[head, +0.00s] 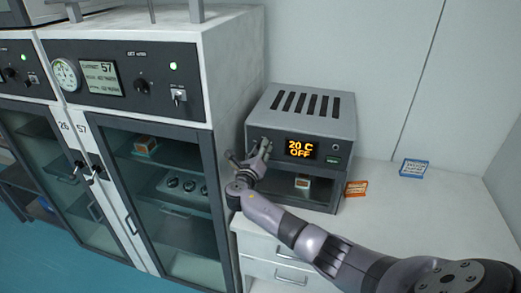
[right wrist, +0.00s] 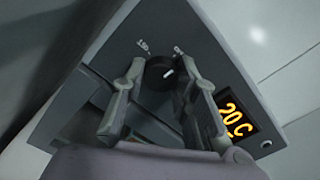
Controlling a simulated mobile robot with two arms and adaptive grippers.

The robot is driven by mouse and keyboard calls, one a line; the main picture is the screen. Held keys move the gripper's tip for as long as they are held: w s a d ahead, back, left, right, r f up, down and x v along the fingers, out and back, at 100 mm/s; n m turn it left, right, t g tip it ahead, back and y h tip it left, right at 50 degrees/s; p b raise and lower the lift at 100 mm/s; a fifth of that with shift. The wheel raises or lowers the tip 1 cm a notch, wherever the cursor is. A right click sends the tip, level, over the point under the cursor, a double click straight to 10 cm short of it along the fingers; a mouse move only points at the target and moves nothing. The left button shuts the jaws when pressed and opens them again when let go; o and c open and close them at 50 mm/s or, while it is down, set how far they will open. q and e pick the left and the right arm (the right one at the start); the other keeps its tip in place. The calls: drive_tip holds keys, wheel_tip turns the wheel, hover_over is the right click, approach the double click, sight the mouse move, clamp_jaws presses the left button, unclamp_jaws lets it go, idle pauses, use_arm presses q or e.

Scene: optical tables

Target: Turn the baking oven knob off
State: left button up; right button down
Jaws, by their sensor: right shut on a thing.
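The baking oven (head: 312,112) is a grey box with slots on top, standing on a white counter against the wall. Its display (head: 301,149) reads "20 C OFF" in orange; the right wrist view shows "20 C" on the display (right wrist: 235,119). The black knob (right wrist: 164,72) with a white mark sits left of the display. My right gripper (head: 258,148) is at the knob, and in the right wrist view its fingers (right wrist: 163,72) are on both sides of the knob, shut on it. In the head view the gripper mostly hides the knob. My left gripper is not in view.
A small box (head: 302,182) sits in the oven's lower opening. An orange packet (head: 356,188) and a blue packet (head: 414,168) lie on the counter (head: 400,205) to the right. A tall glass-door cabinet (head: 232,60) stands close on the left.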

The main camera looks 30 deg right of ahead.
drive_tip(key=shift+s+f, duration=0.1)
drive_tip(key=shift+f, duration=0.15)
idle(0.3)
drive_tip(key=c, duration=1.6)
unclamp_jaws()
drive_tip(key=shift+c, duration=0.2)
drive_tip(key=o, duration=0.4)
drive_tip(key=shift+r, duration=0.15)
drive_tip(key=v, duration=1.2)
